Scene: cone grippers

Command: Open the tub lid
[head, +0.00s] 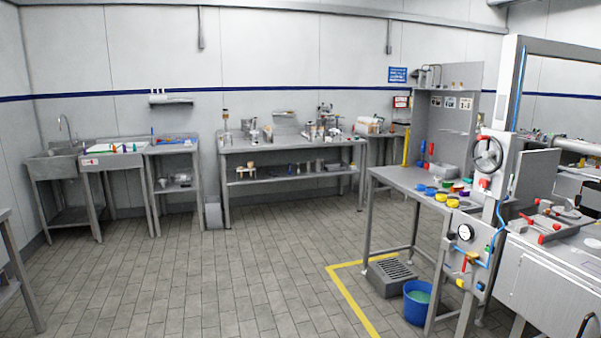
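Neither of my grippers shows in the head view. I cannot make out for certain which thing is the tub, and no lid is clearly visible. Several small round blue and yellow pieces, including a yellow one (452,200) and a blue one (431,190), sit on the steel table (395,180) at the right. They are too small to tell whether they are lidded. A round blue bucket (417,303) stands on the floor below, open at the top, with greenish contents.
A machine with a handwheel (487,154) stands at the right beside a white-sided bench (540,275). A grey grate block (391,276) lies on the floor within yellow tape (352,305). A long workbench (290,145) and a sink (52,167) line the back. The middle floor is clear.

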